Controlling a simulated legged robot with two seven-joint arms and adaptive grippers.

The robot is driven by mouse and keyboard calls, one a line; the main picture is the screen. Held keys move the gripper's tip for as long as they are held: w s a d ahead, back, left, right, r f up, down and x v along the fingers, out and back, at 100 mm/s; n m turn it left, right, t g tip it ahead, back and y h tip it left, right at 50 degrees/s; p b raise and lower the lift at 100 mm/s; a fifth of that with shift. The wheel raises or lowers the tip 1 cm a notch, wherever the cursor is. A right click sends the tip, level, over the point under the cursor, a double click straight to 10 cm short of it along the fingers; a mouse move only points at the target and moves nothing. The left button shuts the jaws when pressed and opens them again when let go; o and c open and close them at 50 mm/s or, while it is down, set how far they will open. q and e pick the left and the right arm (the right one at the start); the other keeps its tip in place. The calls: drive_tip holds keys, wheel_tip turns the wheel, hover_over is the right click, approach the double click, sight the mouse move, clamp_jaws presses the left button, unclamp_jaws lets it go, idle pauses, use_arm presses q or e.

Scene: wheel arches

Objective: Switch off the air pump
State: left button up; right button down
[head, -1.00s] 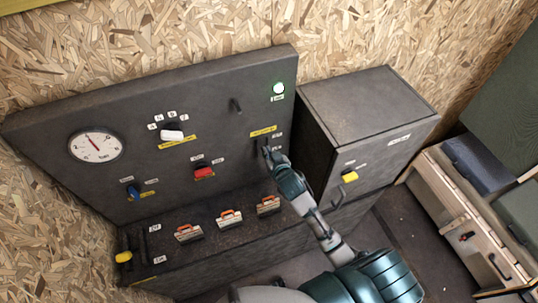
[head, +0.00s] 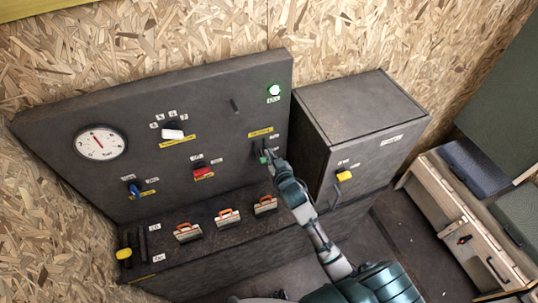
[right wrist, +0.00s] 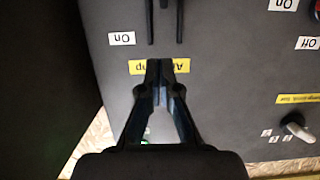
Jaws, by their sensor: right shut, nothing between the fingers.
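The yellow air pump label (head: 261,132) is on the dark upright panel, at its right side below a lit green lamp (head: 275,91). Below the label is a dark upright slot (head: 254,148), with a small green piece (head: 264,160) beside my fingertips. My right gripper (head: 268,156) is shut and empty, close to the panel; I cannot tell whether it touches. In the right wrist view the shut fingers (right wrist: 160,68) cover the middle of the yellow label (right wrist: 181,66). An On label (right wrist: 122,38) and dark slot edges (right wrist: 150,22) show past the fingertips. My left gripper is not in view.
The panel also bears a gauge (head: 100,143), a white knob (head: 172,134), a red switch (head: 204,173) and a blue switch (head: 134,190). Several orange-handled latches (head: 228,217) line the ledge below. A dark cabinet (head: 362,110) with a yellow knob stands right of the panel.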

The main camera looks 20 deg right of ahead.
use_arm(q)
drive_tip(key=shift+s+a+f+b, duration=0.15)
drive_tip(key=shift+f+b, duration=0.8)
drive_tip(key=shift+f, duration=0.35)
use_arm(e)
drive_tip(key=s+a+f, duration=0.1)
drive_tip(key=s+f, duration=0.1)
drive_tip(key=s, duration=0.7)
drive_tip(key=shift+f, duration=0.25)
